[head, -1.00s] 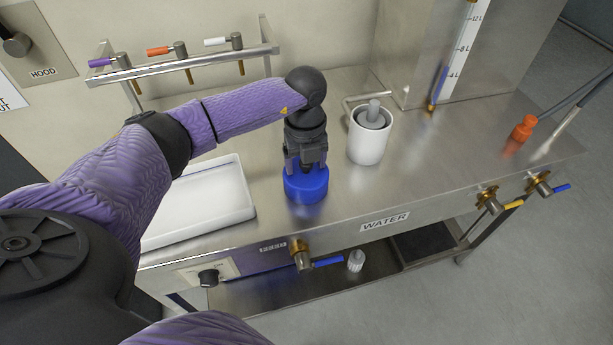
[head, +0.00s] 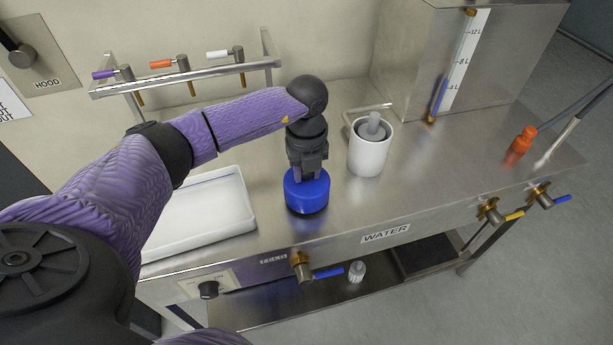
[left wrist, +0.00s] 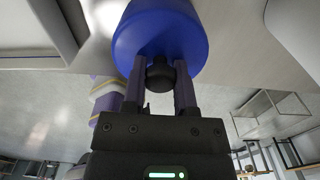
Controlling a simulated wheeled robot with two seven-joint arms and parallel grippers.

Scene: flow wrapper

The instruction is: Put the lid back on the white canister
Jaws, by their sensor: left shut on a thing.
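A blue round lid (head: 307,192) with a dark knob is held upright in the head view, at or just above the steel bench; a dark band shows under its near edge. My left gripper (head: 307,176) points down and is shut on the knob. In the left wrist view the fingers (left wrist: 160,85) pinch the dark knob of the blue lid (left wrist: 160,35). The white canister (head: 368,157) stands upright to the right of the lid, apart from it. A grey piece with a rounded stem shows in its mouth. My right gripper is not in view.
A white tray (head: 205,238) lies left of the lid. A bent metal pipe (head: 362,110) is behind the canister, with a steel tank (head: 420,60) to its right. A valve rack (head: 185,78) is at the back. Free bench lies right of the canister, before an orange-capped item (head: 521,142).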

